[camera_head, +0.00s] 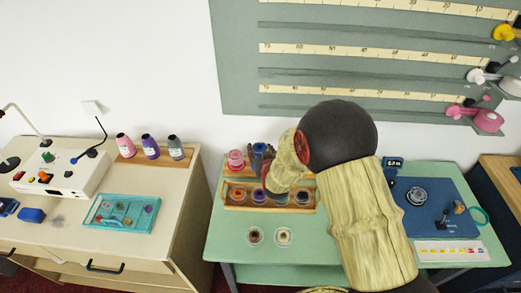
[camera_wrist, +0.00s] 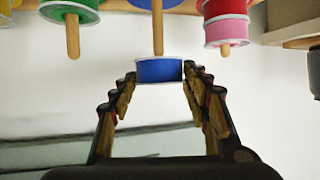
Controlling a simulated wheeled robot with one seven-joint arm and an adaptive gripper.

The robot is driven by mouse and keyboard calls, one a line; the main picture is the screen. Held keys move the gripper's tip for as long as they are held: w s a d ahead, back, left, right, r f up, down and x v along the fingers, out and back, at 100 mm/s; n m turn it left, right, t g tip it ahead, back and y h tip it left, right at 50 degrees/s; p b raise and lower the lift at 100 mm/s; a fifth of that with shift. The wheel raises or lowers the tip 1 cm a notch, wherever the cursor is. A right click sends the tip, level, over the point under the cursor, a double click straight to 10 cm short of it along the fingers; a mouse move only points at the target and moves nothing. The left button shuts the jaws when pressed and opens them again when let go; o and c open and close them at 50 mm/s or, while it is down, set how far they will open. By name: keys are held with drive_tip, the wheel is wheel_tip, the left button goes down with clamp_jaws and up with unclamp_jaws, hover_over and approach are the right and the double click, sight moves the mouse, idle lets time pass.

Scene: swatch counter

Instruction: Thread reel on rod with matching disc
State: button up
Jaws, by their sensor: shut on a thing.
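In the wrist view, my gripper (camera_wrist: 161,75) is shut on a blue reel (camera_wrist: 159,71) with pale rims, holding it between both fingertips. A wooden rod (camera_wrist: 157,35) comes down from the top of the picture, its tip close to the reel's face. I cannot tell whether the tip has entered the hole. A blue and white piece (camera_wrist: 140,3) shows at that rod's far end. The left rod (camera_wrist: 72,40) carries a green piece (camera_wrist: 70,12). The right rod (camera_wrist: 225,49) carries a red piece (camera_wrist: 222,8) and a pink reel (camera_wrist: 227,31). In the head view, my arm hides much of the rack.
In the head view, a wooden tray (camera_head: 230,208) with several round cups stands on the green counter (camera_head: 225,245). Two small dishes, a left one (camera_head: 254,236) and a right one (camera_head: 284,237), stand in front. A blue mat (camera_head: 440,225) lies to the right.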

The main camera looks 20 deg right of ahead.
drive_tip(key=shift+f+b, duration=0.7)
drive_tip(key=shift+f, duration=0.2)
drive_tip(key=o, duration=1)
drive_tip(key=shift+o, duration=0.8)
drive_tip(key=shift+r+p, duration=1.8)
drive_tip(key=shift+r, duration=1.8)
drive_tip(key=shift+f, duration=0.15)
